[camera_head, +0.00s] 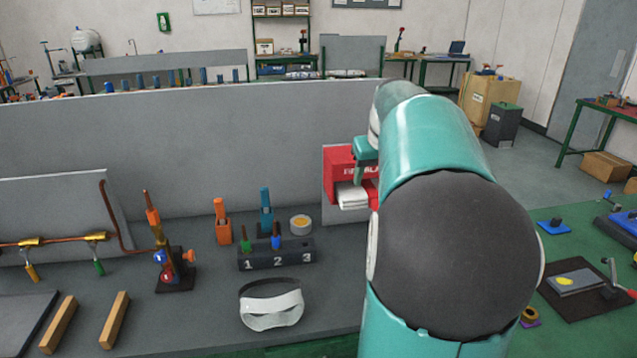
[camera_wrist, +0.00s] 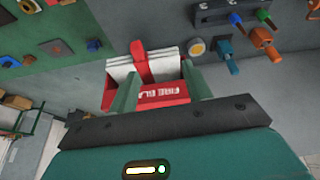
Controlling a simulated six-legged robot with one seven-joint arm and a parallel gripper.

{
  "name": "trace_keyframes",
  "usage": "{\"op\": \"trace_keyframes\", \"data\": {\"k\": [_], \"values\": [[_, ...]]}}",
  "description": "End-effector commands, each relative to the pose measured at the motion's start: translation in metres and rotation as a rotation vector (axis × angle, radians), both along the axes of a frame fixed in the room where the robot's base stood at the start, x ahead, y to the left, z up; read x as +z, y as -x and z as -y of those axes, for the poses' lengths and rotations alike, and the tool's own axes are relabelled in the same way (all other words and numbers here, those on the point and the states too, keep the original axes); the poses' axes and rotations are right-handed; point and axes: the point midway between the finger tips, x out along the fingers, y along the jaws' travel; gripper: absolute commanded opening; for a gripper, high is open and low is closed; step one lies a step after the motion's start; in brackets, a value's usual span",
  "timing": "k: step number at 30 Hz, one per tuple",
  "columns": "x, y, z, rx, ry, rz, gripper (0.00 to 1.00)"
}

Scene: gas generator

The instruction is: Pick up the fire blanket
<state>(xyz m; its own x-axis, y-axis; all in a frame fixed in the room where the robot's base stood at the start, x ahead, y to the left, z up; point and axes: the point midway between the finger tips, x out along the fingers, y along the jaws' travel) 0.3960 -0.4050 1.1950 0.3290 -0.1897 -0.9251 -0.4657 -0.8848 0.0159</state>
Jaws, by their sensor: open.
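The fire blanket (camera_head: 351,197) is a folded white bundle showing at the bottom of a red box (camera_head: 338,160) fixed to the grey upright panel. In the wrist view the white folds of the fire blanket (camera_wrist: 121,72) show with a red strap (camera_wrist: 143,62) across them, and the red box with white lettering (camera_wrist: 163,93) lies nearer. My gripper (camera_wrist: 160,72) is open, with its two green fingers on either side of the box and strap. I cannot tell whether they touch. In the head view my arm hides the right part of the box and most of the gripper.
A grey bench holds a numbered block (camera_head: 276,254), a white visor (camera_head: 271,305), orange and blue tools, a tape roll (camera_head: 301,224) and wooden bars (camera_head: 115,320). The grey panel (camera_head: 200,140) stands behind. A green table (camera_head: 570,270) with small parts is at right.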

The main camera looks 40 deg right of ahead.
Motion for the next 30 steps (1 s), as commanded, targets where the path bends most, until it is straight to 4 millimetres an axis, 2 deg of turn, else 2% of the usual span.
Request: {"op": "trace_keyframes", "data": {"k": [1, 3, 6, 10, 18, 26, 30], "values": [[-0.002, 0.009, 0.024, -0.026, -0.006, 0.003, 0.49], [-0.003, 0.017, 0.043, -0.044, -0.010, 0.007, 0.49], [-0.007, 0.022, 0.056, -0.054, -0.013, 0.010, 0.49], [-0.022, 0.019, 0.061, -0.056, -0.015, 0.009, 0.49], [-0.070, 0.000, 0.069, -0.053, -0.015, 0.009, 0.49], [-0.088, -0.008, 0.071, -0.051, -0.014, 0.010, 0.49], [-0.105, -0.014, 0.073, -0.051, -0.016, 0.009, 0.49]]}}
